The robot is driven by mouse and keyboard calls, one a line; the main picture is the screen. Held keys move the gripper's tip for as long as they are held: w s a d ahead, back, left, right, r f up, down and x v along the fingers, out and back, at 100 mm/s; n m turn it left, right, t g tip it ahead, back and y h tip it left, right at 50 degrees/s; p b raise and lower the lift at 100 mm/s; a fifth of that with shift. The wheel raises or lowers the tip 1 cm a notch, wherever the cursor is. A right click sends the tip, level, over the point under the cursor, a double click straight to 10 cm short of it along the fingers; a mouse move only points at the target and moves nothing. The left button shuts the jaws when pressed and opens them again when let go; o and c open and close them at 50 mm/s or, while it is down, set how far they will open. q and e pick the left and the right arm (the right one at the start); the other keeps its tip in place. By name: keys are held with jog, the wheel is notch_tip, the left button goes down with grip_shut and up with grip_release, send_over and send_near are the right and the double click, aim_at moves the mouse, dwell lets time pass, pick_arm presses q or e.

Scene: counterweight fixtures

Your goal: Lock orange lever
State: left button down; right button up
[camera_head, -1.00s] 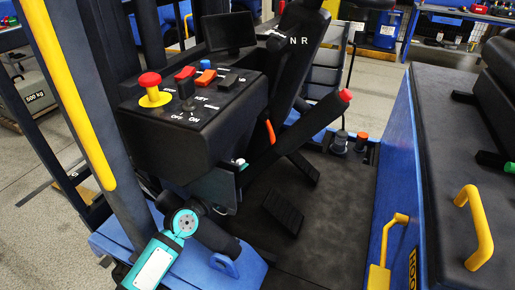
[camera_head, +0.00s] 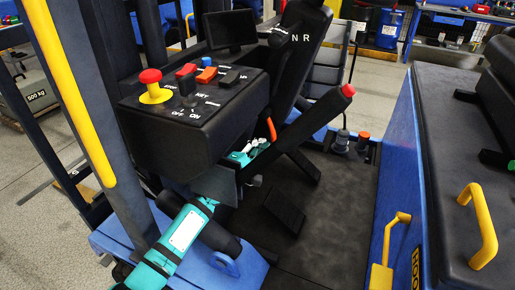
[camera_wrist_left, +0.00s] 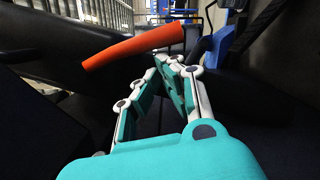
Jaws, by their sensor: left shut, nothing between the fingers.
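The orange lever (camera_head: 271,129) sticks out beside the black control console, at its right side. In the left wrist view the orange lever (camera_wrist_left: 135,47) runs across just beyond and above the fingertips. My left gripper (camera_head: 251,147) reaches past the console's lower right edge, just below and left of the lever. It also shows in the left wrist view (camera_wrist_left: 176,66), with its fingertips together and empty. I cannot tell whether they touch the lever. The lever's base is hidden. My right gripper is not in view.
The black console (camera_head: 190,120) with a red stop button (camera_head: 150,77) stands just above my left arm. A black bar with a red tip (camera_head: 348,90) slopes up right of the lever. A yellow rail (camera_head: 75,100) stands at left.

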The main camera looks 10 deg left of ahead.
pick_arm(q)
jog(key=shift+s+d, duration=0.15)
jog(key=shift+d, duration=0.45)
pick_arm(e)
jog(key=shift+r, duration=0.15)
pick_arm(q)
jog(key=s+d+r+n+t+y+p, duration=0.1)
jog(key=d+r+n, duration=0.2)
jog(key=d+n, duration=0.3)
jog(key=shift+s+d+n+t+y+p, duration=0.15)
jog(key=shift+d+n+t+y+p, duration=0.2)
jog(key=shift+n, duration=1.65)
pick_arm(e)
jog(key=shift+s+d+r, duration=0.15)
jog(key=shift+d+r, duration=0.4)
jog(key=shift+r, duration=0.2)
pick_arm(q)
jog(key=shift+r, duration=0.15)
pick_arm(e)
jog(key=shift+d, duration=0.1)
